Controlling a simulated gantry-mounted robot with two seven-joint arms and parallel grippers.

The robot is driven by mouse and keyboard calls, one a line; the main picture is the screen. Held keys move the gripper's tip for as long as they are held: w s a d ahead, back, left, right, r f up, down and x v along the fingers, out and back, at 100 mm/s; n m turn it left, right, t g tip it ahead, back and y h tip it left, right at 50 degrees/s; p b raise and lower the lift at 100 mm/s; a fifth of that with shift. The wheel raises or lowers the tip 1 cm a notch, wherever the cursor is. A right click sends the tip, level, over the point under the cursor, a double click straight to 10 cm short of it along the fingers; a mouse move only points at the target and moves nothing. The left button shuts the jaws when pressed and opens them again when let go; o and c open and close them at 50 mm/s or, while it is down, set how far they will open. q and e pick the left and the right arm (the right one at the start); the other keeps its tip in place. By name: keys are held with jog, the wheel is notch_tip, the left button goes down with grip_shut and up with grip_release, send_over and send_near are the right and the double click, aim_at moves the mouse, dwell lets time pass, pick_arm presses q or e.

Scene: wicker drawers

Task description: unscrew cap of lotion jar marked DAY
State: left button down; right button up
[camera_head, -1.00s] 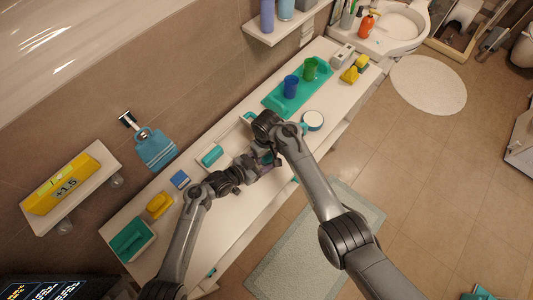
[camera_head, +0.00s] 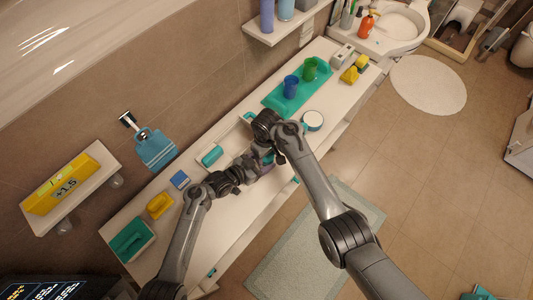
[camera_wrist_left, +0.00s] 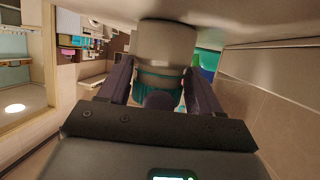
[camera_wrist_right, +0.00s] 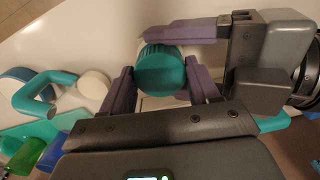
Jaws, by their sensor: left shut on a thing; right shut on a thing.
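The jar shows between my grippers. In the right wrist view its ridged teal cap (camera_wrist_right: 160,70) sits between the fingers of my right gripper (camera_wrist_right: 158,82), which is shut on it. In the left wrist view the pale jar (camera_wrist_left: 165,45), with a teal band at its lower end, is between the fingers of my left gripper (camera_wrist_left: 162,82), which is shut on it. In the head view both grippers meet above the front part of the white bench (camera_head: 225,215), and the arms hide most of the jar. The DAY marking is not readable. Whether cap and jar are apart cannot be told.
A teal tray (camera_head: 270,103) with a blue cup (camera_head: 291,87) and a green cup (camera_head: 310,68) lies behind. A round white container (camera_head: 312,120) stands to the right. A yellow item (camera_head: 159,205), a blue box (camera_head: 180,180) and a teal container (camera_head: 131,239) are at left.

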jog(key=shift+r, duration=0.85)
jog(key=shift+r, duration=0.1)
jog(key=shift+r, duration=1.95)
pick_arm(q)
jog(key=shift+c, duration=0.6)
grip_release()
